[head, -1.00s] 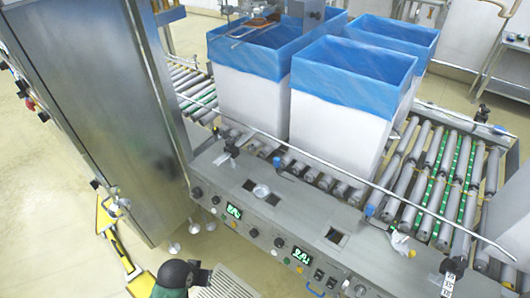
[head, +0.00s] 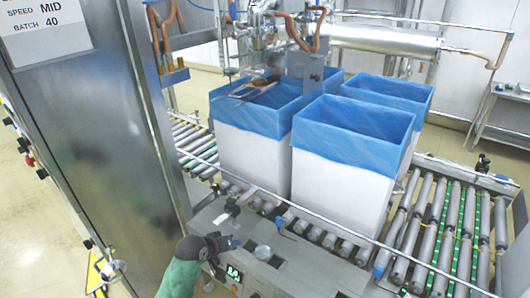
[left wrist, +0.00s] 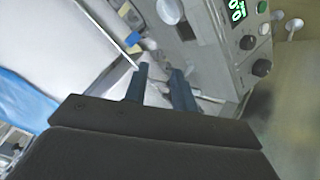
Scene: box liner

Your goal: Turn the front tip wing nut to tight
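My left gripper (head: 238,242) reaches over the left end of the grey control panel (head: 310,272), just below a dark clamp (head: 232,207) at the left end of the guide rail (head: 300,212). In the left wrist view my left gripper (left wrist: 159,72) has its two fingers apart, with a gap between them. Pale and grey parts show behind the gap; I cannot tell whether any is between the fingers. The front tip wing nut is too small or hidden to make out. My right gripper is not in view.
A round metal cup (head: 262,252) sits on the panel close to the gripper. White boxes with blue liners (head: 350,165) stand on the rollers behind the rail. A tall steel cabinet (head: 105,120) stands at left. Bare rollers (head: 450,225) lie at right.

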